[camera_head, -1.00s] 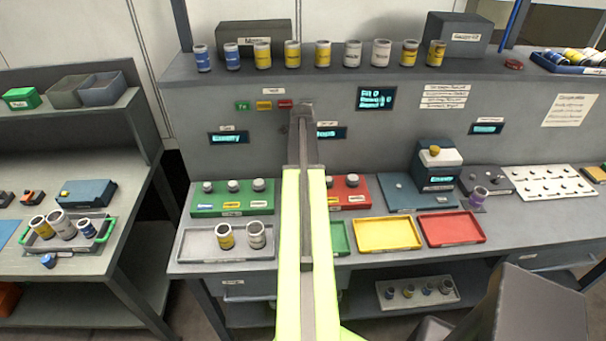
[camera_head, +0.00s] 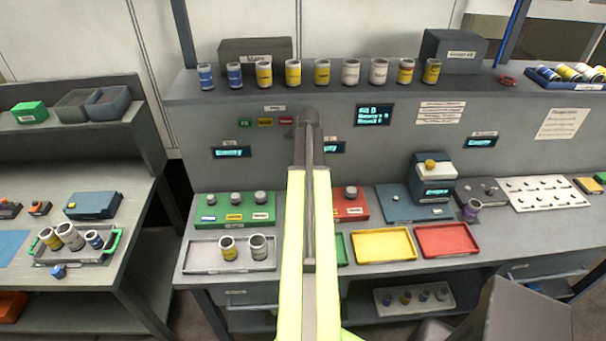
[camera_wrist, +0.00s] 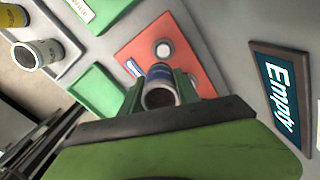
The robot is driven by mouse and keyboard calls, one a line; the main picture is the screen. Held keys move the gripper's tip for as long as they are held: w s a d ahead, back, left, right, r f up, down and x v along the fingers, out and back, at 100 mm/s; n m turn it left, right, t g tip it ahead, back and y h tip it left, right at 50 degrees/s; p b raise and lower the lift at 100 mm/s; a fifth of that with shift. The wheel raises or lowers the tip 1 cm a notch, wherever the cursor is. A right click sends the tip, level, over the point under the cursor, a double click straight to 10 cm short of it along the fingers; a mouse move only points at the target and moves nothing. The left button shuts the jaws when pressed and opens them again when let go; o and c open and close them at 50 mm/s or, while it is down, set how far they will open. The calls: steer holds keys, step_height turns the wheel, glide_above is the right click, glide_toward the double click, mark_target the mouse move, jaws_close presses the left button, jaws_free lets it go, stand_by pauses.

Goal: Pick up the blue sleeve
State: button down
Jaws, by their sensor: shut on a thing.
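My gripper (camera_wrist: 160,87) is shut on a blue sleeve (camera_wrist: 159,72) in the wrist view. The sleeve has a blue band and a grey rim, and its open end faces the camera between the green fingers. It shows in front of the red fixture plate (camera_wrist: 190,60); I cannot tell its height above it. In the head view my arm hides the gripper and the held sleeve. Two other blue sleeves, (camera_head: 205,77) and (camera_head: 234,76), stand at the left end of the upper shelf.
A grey tray (camera_head: 205,257) holds a yellow and a white sleeve. The yellow tray (camera_head: 384,244) and red tray (camera_head: 447,239) are empty. The green fixture plate (camera_head: 222,215) lies left of my arm. A side table (camera_head: 115,260) stands at the left.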

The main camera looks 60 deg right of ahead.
steer(key=s+a+r+p, duration=0.1)
steer(key=s+r+p, duration=0.3)
steer(key=s, duration=0.4)
steer(key=shift+s+a+r, duration=0.3)
steer(key=shift+a+r, duration=0.1)
steer(key=shift+r, duration=0.2)
steer(key=shift+r, duration=0.1)
step_height(320, 180, up, 4)
steer(key=p, duration=0.4)
steer(key=shift+r, duration=0.15)
